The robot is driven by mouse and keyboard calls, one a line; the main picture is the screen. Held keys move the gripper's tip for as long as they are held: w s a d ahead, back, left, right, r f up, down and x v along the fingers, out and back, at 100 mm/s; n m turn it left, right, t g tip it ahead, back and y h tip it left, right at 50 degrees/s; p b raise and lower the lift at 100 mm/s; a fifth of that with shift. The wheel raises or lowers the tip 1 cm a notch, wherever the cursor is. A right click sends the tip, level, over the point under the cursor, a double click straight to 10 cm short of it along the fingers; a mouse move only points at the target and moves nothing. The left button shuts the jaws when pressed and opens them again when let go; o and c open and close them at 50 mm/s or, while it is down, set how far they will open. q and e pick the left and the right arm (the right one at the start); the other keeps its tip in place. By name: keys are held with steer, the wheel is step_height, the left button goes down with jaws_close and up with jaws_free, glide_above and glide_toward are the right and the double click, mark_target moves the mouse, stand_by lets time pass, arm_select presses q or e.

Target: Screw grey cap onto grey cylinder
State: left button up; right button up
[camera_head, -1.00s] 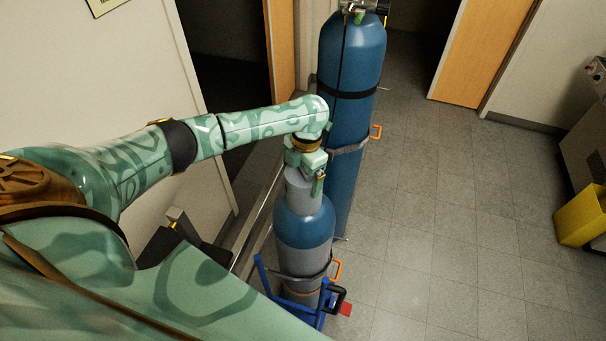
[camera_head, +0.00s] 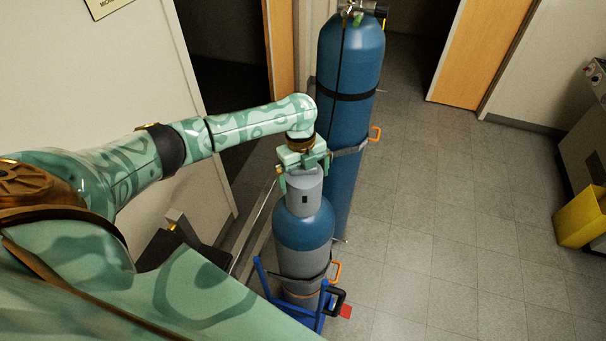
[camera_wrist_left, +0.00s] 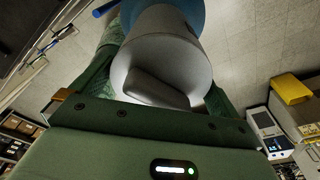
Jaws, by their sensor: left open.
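The grey cap (camera_head: 304,190) sits upright on top of the grey cylinder (camera_head: 302,262), which has a blue shoulder. A small dark slot shows on the cap's near side. My left gripper (camera_head: 303,174) is above the cap, pointing down, with its fingers apart on either side of the cap's top. In the left wrist view the cap (camera_wrist_left: 160,48) lies between the spread fingers, and its raised top block faces the palm. A gap shows at the right finger; contact on the left is unclear. The thread is hidden. My right gripper is out of view.
The cylinder stands in a blue trolley (camera_head: 262,283) with a strap. A taller blue cylinder (camera_head: 352,65) stands close behind it, strapped near the wall. A yellow bin (camera_head: 580,218) is at the far right. The tiled floor between is clear.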

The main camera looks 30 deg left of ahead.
arm_select(q)
steer(key=n, duration=0.4)
steer(key=shift+s+f, duration=0.1)
steer(key=shift+f, duration=0.05)
steer(key=n+t, duration=0.1)
steer(key=n, duration=1.1)
steer(key=shift+w+t, duration=0.3)
steer(key=n, duration=0.5)
steer(key=shift+a+y, duration=0.1)
steer(key=shift+y, duration=0.3)
steer(key=shift+w+p, duration=0.1)
steer(key=shift+p, duration=0.3)
steer(key=shift+c, duration=0.3)
